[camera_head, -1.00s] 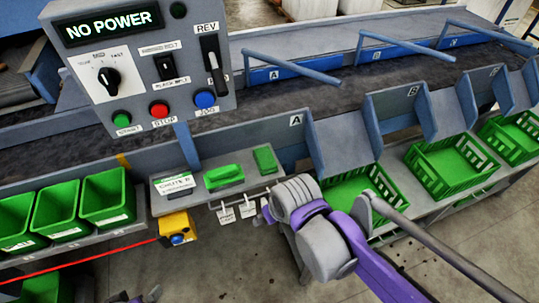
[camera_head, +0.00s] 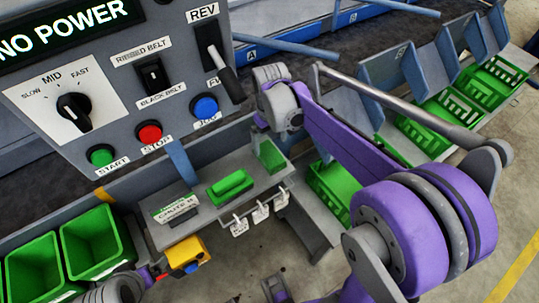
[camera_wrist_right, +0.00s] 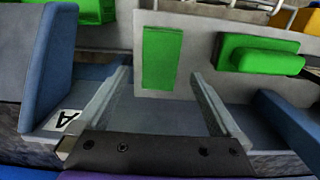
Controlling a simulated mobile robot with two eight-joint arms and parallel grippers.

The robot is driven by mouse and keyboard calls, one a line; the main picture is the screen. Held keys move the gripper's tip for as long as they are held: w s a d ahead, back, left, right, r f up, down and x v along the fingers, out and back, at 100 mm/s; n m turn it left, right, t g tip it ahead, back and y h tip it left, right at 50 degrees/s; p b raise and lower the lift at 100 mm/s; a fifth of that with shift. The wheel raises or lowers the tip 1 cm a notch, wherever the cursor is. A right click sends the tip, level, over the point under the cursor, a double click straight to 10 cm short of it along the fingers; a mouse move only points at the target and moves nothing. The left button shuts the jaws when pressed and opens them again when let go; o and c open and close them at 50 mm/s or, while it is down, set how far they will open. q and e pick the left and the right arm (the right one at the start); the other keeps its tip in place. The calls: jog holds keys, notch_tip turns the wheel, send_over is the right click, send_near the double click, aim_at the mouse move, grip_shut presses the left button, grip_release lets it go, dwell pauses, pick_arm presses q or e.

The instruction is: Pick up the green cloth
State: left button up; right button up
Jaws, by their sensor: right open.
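The green cloth (camera_head: 271,156) is a flat green rectangle on the right end of the grey shelf. It also shows in the right wrist view (camera_wrist_right: 163,58), just beyond the fingertips and between their lines. My right gripper (camera_head: 262,124) is near the cloth's far edge, largely hidden by its own wrist. In the right wrist view its two fingers (camera_wrist_right: 160,74) are wide apart with nothing between them, apart from the cloth. Part of my left arm shows at the bottom left, but its jaws cannot be made out.
A green block with a raised grip (camera_head: 230,187) lies left of the cloth, with a label card (camera_head: 176,207) further left on the shelf (camera_head: 205,213). The control panel (camera_head: 125,85) stands behind. A yellow box (camera_head: 188,254) and white tags (camera_head: 261,213) hang at the front.

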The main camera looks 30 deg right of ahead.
aim_at(269, 154)
jog(key=f, duration=0.7)
jog(key=shift+w+f, duration=0.1)
jog(key=shift+w, duration=0.15)
jog(key=c, duration=1.4)
jog(key=shift+o, duration=0.2)
notch_tip(269, 154, up, 10)
jog(key=shift+r, duration=0.1)
